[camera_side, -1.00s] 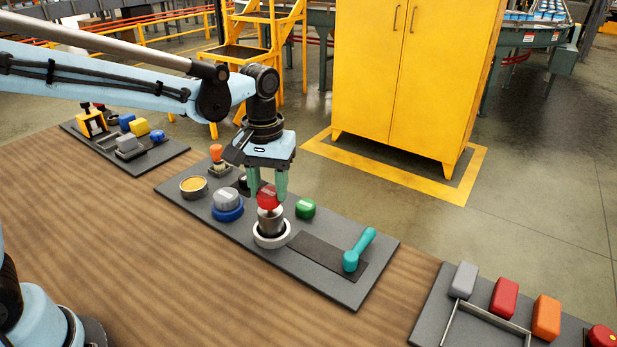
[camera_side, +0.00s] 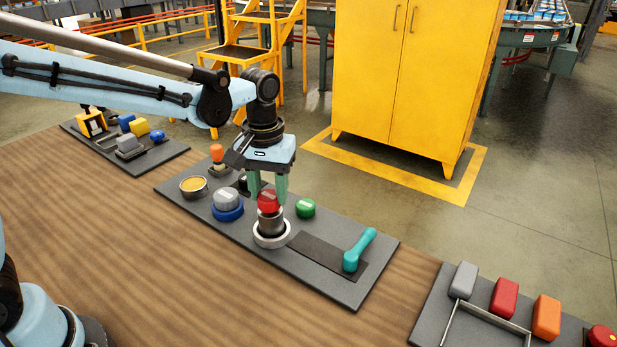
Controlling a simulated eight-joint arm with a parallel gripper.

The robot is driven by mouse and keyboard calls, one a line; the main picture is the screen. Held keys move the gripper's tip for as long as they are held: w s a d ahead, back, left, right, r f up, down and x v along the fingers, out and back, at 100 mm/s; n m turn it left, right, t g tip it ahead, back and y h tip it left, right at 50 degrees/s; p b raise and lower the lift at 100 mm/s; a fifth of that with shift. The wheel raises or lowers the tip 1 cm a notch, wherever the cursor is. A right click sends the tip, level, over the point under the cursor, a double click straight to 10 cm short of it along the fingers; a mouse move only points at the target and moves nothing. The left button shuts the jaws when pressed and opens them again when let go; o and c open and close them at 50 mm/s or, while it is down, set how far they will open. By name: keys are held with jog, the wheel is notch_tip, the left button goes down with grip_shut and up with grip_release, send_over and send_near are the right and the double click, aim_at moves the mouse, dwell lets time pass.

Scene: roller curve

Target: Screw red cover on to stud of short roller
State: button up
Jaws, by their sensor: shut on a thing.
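The red cover (camera_side: 268,202) sits between the green fingers of my gripper (camera_side: 268,190), which are shut on it. The short roller (camera_side: 271,223) is a grey metal cylinder standing upright in a white ring (camera_side: 272,238) on the dark board. The cover is directly above the roller, at its top. The stud is hidden, and I cannot tell whether the cover is threaded onto it.
On the same board (camera_side: 335,290) are a green cover (camera_side: 306,208), a grey cover on a blue base (camera_side: 227,202), a yellow-topped round part (camera_side: 193,186), an orange-topped part (camera_side: 217,153) and a teal handle (camera_side: 360,250). Another board with coloured blocks (camera_side: 505,297) lies at right.

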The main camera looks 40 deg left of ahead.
jog(key=shift+f, duration=0.15)
dwell(0.5)
jog(key=m, duration=0.5)
jog(key=shift+a+m, duration=0.15)
jog(key=shift+m, duration=1.15)
jog(key=shift+m, duration=1.2)
